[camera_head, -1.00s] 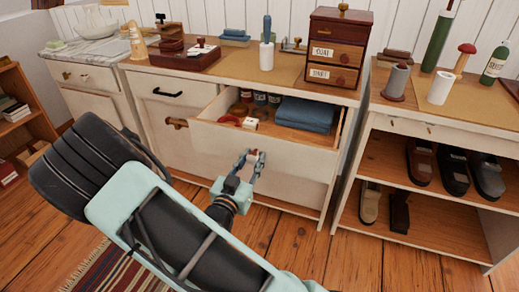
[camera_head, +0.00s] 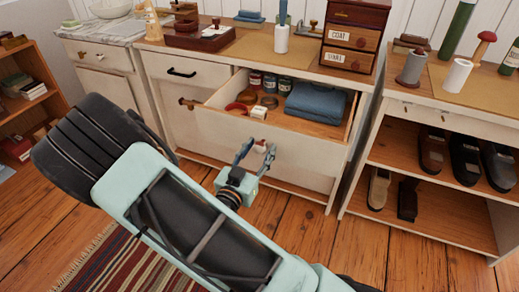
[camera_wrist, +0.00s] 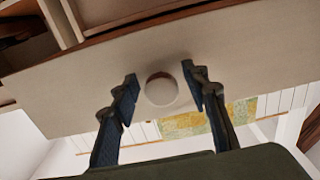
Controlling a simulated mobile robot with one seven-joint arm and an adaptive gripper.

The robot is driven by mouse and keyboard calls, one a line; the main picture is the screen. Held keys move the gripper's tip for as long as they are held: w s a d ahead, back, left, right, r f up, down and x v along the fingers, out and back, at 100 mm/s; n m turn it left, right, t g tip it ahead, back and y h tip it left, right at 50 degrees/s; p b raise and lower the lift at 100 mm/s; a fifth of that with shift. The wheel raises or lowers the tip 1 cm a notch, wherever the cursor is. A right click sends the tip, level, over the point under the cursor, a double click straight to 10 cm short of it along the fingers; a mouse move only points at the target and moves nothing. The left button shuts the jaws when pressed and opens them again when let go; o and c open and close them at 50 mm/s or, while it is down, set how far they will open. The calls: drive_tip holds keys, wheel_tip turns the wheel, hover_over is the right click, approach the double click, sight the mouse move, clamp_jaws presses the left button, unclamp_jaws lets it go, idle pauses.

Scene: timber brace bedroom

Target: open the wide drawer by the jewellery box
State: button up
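The wide drawer (camera_head: 309,151) has a pale front and stands pulled well out of the cabinet, below the dark red-brown jewellery box (camera_head: 347,52). A blue folded cloth (camera_head: 315,102), several small jars (camera_head: 270,83) and small items lie in it. My gripper (camera_head: 257,151) is at the drawer front. In the wrist view my gripper (camera_wrist: 160,80) is open, its fingers on either side of the round white knob (camera_wrist: 161,89). Gaps show between knob and fingers. The knob (camera_head: 261,147) is partly hidden in the head view.
A narrower drawer with a black handle (camera_head: 181,72) is shut at left. A shoe shelf (camera_head: 430,215) stands close at right. A bookshelf (camera_head: 32,95) is at far left. Wooden floor (camera_head: 300,235) is clear before the cabinet; a striped rug (camera_head: 125,265) lies below.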

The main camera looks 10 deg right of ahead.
drive_tip(key=v, duration=1.2)
drive_tip(key=shift+w, duration=0.1)
